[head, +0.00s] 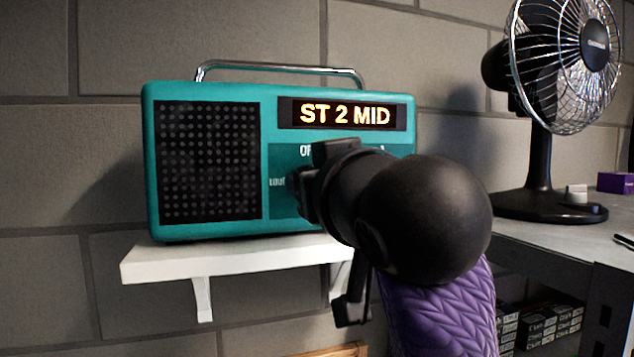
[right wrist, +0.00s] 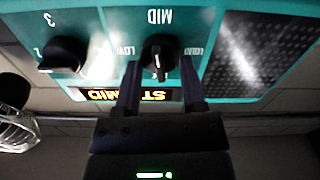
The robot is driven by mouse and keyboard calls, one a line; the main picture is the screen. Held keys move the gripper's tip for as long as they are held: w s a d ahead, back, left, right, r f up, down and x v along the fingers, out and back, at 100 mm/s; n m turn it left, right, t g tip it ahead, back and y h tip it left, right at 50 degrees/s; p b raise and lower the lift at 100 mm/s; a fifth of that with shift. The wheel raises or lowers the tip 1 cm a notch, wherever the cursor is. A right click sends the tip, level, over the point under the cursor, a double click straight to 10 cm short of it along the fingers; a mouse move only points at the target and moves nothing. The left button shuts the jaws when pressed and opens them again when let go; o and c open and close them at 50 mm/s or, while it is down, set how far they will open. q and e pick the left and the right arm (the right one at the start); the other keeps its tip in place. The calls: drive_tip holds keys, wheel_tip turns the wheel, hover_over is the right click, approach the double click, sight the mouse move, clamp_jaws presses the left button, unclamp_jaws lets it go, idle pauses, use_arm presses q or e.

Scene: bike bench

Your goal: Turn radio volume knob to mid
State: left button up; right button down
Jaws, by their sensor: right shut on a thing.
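The teal radio (head: 272,105) stands on a white wall shelf. Its lit display (head: 344,114) reads "ST 2 MID". My right gripper (right wrist: 159,68) is shut on the volume knob (right wrist: 158,48), with one finger on each side of it, in the upside-down right wrist view. The knob is dark with a pale mark, and the word MID is printed on the panel beside it. A second dark knob (right wrist: 66,54), near the numbers 2 and 3, sits apart from the fingers. In the head view my right arm hides both knobs. My left gripper is not in view.
The white shelf (head: 225,258) is narrow, on a grey block wall. A black desk fan (head: 541,170) stands on a bench at the right, with a small purple box (head: 615,183) near it. The radio has a metal carry handle (head: 280,67).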

drive_tip(key=shift+f+m, duration=0.15)
drive_tip(key=shift+m, duration=0.65)
drive_tip(key=shift+c, duration=1)
unclamp_jaws()
drive_tip(key=shift+d, duration=0.1)
